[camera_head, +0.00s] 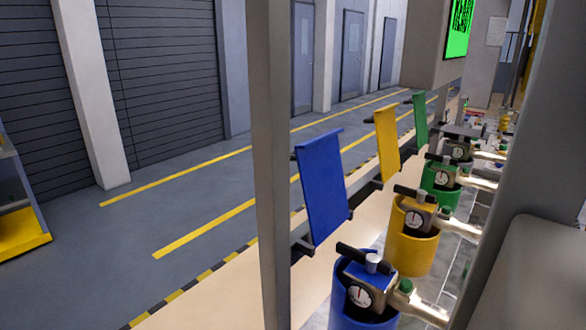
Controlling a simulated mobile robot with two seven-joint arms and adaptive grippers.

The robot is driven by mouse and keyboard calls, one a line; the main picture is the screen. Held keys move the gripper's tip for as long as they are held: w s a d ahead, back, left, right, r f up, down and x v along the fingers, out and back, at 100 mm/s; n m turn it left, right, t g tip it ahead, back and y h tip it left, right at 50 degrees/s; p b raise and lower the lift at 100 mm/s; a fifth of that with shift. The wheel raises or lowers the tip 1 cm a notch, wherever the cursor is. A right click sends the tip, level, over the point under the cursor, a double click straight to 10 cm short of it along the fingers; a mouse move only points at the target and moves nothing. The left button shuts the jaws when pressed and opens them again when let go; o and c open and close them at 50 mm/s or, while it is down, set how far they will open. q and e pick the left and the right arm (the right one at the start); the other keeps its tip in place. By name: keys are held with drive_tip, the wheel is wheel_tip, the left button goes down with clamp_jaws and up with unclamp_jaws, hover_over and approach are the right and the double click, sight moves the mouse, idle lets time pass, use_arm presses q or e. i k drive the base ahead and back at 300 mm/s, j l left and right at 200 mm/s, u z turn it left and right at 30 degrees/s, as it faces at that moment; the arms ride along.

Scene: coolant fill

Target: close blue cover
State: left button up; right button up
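The blue cover (323,190) is a flat panel left of the middle. It stands raised and steeply tilted, apart from the blue container below it. The blue container (342,318) is at the bottom, cut by the lower edge. A valve block with a round gauge (360,296) and a black handle (362,257) sits at its top. A pale hose fitting (421,308) leads off to the right. Neither of my grippers is in view.
A raised yellow cover (387,144) and green cover (420,120) stand behind, by a yellow container (411,249) and a green container (440,190) with gauges. A grey post (270,160) stands left of the blue cover. The floor (160,215) on the left is clear.

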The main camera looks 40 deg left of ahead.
sight(317, 159)
drive_tip(key=j+z, duration=0.25)
drive_tip(key=j, duration=0.55)
drive_tip(key=j+z, duration=0.25)
drive_tip(key=j, duration=0.6)
drive_tip(key=j+z, duration=0.25)
drive_tip(key=j, duration=0.55)
drive_tip(key=k, duration=0.05)
